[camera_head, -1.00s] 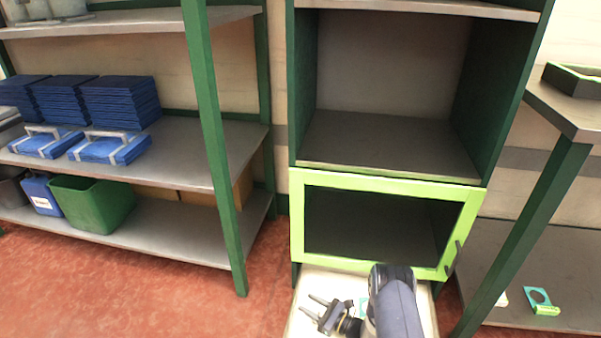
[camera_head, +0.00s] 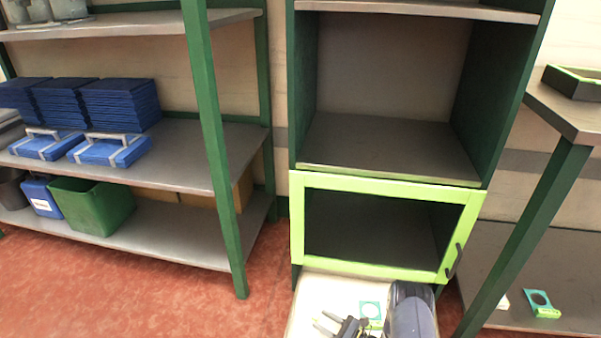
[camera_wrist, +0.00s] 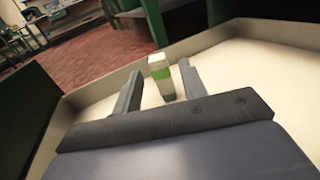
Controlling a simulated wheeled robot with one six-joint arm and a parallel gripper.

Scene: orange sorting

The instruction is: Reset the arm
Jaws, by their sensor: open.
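My gripper (camera_head: 328,324) is at the bottom of the head view, over the pale open drawer (camera_head: 308,300) below the cabinet. Its two fingers are apart. In the wrist view my gripper (camera_wrist: 155,85) is open, with a small white and green item (camera_wrist: 161,75) showing beyond and between the fingertips. I cannot tell whether the fingers touch it. A teal and green item (camera_head: 371,310) lies in the drawer beside my arm in the head view.
A green-framed cabinet door (camera_head: 385,187) stands just above the drawer. A green table leg (camera_head: 525,240) is to the right. A shelf rack (camera_head: 180,160) with blue stacks and a green bin (camera_head: 90,207) is on the left. Red floor lies between.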

